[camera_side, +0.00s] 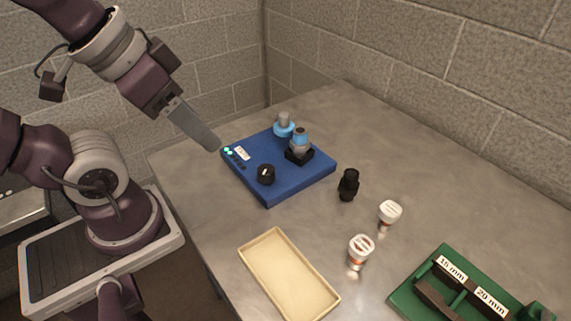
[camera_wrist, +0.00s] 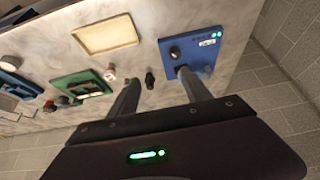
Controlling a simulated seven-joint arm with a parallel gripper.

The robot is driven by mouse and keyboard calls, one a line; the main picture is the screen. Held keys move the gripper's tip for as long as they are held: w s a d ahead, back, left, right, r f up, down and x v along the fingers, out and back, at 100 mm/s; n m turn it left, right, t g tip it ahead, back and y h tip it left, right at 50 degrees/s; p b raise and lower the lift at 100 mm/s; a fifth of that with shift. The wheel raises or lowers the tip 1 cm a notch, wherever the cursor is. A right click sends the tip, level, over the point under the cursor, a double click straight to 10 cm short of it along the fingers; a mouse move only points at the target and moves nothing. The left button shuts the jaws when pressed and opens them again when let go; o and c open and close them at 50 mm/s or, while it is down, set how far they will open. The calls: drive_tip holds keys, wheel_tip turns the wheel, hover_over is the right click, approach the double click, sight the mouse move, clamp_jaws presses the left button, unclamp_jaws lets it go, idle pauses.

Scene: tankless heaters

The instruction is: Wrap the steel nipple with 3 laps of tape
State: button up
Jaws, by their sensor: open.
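The blue station (camera_side: 283,188) sits on the far part of the table. It bears a black knob (camera_side: 266,174), a small white label and lit green lights (camera_side: 228,151). A grey-topped piece with a light-blue collar (camera_side: 284,127) stands at its back. A similar piece with a blue band (camera_side: 300,139) stands upright in a black holder. I cannot tell which is the steel nipple, or see tape clearly. My gripper (camera_side: 212,146) is open and empty, above the station's left corner. In the wrist view its fingers (camera_wrist: 158,80) stand apart, one overlapping the blue station (camera_wrist: 208,62).
A black fitting (camera_side: 348,186) and two white-capped pieces (camera_side: 390,212) (camera_side: 360,248) stand on the table. A cream tray (camera_side: 247,262) lies empty at the front. A green rack (camera_side: 447,256) labelled 15 mm and 20 mm is at right. Block walls rise behind.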

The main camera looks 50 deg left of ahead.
drive_tip(key=shift+w, duration=0.1)
drive_tip(key=n+g, duration=0.6)
drive_tip(key=n, duration=0.4)
hover_over(266, 168)
wheel_tip(266, 168, down, 12)
drive_tip(key=shift+d+f, duration=0.1)
wheel_tip(266, 168, down, 7)
drive_tip(key=shift+f, duration=0.2)
drive_tip(key=shift+c, duration=0.5)
